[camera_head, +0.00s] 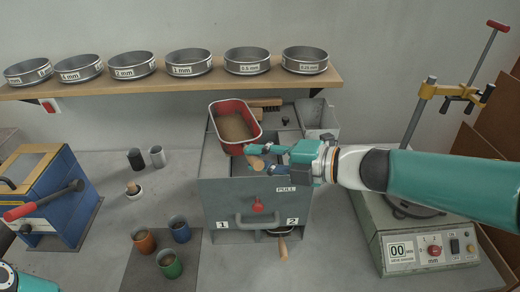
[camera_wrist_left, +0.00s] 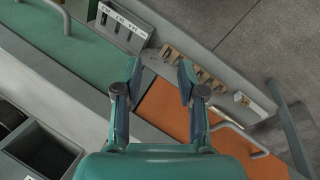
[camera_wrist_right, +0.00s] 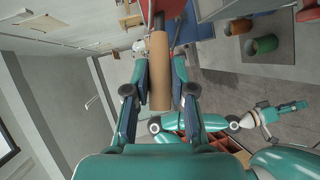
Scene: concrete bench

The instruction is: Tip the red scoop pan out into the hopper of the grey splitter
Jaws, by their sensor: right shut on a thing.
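The red scoop pan (camera_head: 223,112) holds brown granular material and is above the top of the grey splitter (camera_head: 214,190). It looks roughly level, its long side running toward the back. My right gripper (camera_head: 263,161) is shut on the pan's wooden handle, and the handle (camera_wrist_right: 160,75) lies between the fingers in the right wrist view. The splitter's hopper is partly hidden by the pan and gripper. My left gripper (camera_wrist_left: 157,85) is open and empty in the left wrist view, away from the splitter; in the head view only part of my left arm shows at the bottom left corner.
A shelf (camera_head: 205,83) with several sieves (camera_head: 188,62) runs behind the splitter. A sieve shaker (camera_head: 415,240) stands at right, a blue box with a red-handled lever (camera_head: 45,200) at left. Coloured cups (camera_head: 169,263) stand on a dark mat in front. A brush (camera_head: 265,103) lies behind the pan.

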